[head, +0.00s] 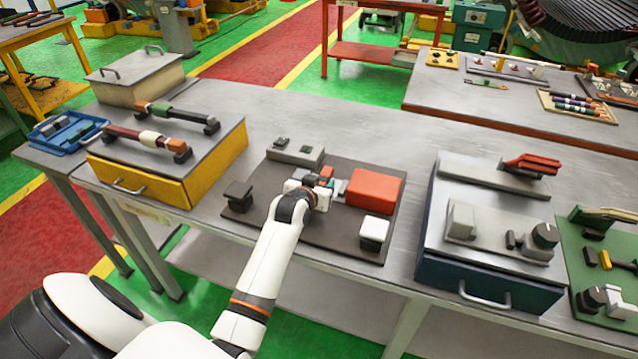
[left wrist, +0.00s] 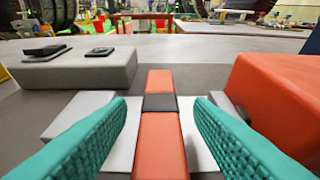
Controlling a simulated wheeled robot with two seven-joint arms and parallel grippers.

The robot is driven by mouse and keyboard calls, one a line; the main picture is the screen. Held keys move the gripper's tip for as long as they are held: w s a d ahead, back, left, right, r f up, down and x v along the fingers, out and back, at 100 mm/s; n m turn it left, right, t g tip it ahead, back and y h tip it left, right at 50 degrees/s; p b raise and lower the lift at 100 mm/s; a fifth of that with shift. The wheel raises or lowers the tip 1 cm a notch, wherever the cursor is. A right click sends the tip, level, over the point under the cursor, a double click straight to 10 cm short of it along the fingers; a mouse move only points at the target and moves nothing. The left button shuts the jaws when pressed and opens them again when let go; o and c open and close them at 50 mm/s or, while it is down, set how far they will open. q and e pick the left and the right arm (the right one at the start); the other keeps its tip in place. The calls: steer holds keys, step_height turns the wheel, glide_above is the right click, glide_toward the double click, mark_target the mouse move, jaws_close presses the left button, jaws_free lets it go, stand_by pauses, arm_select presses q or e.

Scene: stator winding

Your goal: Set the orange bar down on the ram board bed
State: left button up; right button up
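The orange bar (left wrist: 160,145), with a dark band across it, lies lengthwise over a pale bed (left wrist: 121,148) in the left wrist view. In the head view its end (head: 326,172) shows just past my left gripper (head: 322,188). In the left wrist view my left gripper (left wrist: 160,108) has one teal finger on each side of the bar, with visible gaps; it is open and not clamping. The bar appears to rest on the bed, though its underside is hidden. The dark ram board (head: 318,232) lies on the table. My right gripper is out of view.
On the board, a large orange-red block (head: 375,187) stands right of the gripper, a grey block (head: 294,152) behind, a white block (head: 374,231) at front right and a dark block (head: 238,194) at left. A yellow drawer unit (head: 165,180) and blue drawer unit (head: 470,270) flank it.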

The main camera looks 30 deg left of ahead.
arm_select(q)
steer(key=v, duration=1.2)
steer(key=shift+r, duration=0.15)
stand_by(0.4)
